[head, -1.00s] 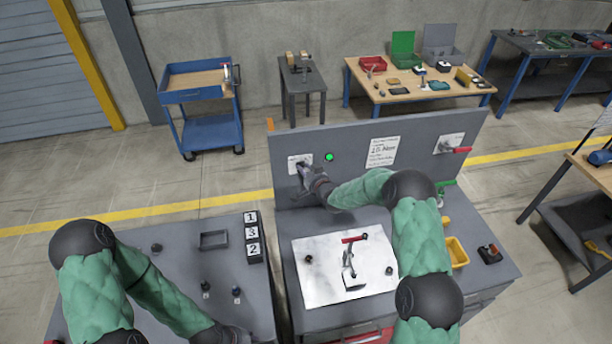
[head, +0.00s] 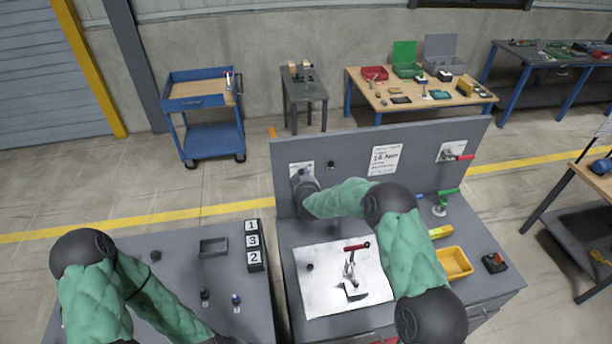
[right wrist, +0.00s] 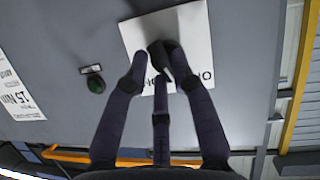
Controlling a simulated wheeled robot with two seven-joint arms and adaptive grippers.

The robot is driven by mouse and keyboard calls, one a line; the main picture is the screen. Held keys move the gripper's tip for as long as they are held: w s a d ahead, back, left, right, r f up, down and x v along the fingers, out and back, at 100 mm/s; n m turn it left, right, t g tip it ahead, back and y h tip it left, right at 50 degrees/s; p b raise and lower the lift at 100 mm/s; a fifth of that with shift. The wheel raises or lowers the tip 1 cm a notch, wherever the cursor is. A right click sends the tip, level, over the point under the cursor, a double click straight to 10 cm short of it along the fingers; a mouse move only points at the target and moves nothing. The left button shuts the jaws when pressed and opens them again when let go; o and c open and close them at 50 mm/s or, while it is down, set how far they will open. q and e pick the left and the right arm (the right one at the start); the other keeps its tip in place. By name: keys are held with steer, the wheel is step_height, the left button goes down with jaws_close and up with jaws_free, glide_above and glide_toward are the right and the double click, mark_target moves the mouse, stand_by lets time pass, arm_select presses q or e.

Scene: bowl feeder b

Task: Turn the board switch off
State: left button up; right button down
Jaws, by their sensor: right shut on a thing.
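The board switch (right wrist: 163,50) is a dark knob on a white plate with lettering, at the left end of the upright grey board (head: 340,163). In the head view its white plate (head: 296,167) shows, but my right gripper (head: 301,178) hides the knob. In the right wrist view my right gripper (right wrist: 163,75) has its fingers shut around the knob. The indicator lamp (head: 331,165) beside the plate is dark. It also shows unlit, dark green, in the right wrist view (right wrist: 95,83). My left arm is low at the left; its gripper is out of the picture.
A printed sheet (head: 385,160) and a red-handled lever (head: 459,157) are on the board to the right. A white plate with a red-handled clamp (head: 349,270), a yellow bin (head: 455,262) and a green-handled valve (head: 441,200) are on the bench below.

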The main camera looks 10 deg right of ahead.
steer(key=shift+s+a+f+n+h, duration=0.15)
steer(key=shift+a+f+n+h, duration=0.15)
steer(key=shift+n+h, duration=0.5)
steer(key=shift+s+a+f+n+h, duration=0.15)
steer(key=shift+f+n+h, duration=0.25)
steer(key=shift+n, duration=0.8)
steer(key=c, duration=1.1)
jaws_free()
steer(key=shift+d, duration=0.1)
steer(key=shift+w+d+r+t, duration=0.1)
steer(key=shift+t, duration=0.2)
steer(key=shift+w+r, duration=0.2)
steer(key=shift+r, duration=0.1)
steer(key=shift+s, duration=0.1)
steer(key=v, duration=1.2)
steer(key=shift+f, duration=0.25)
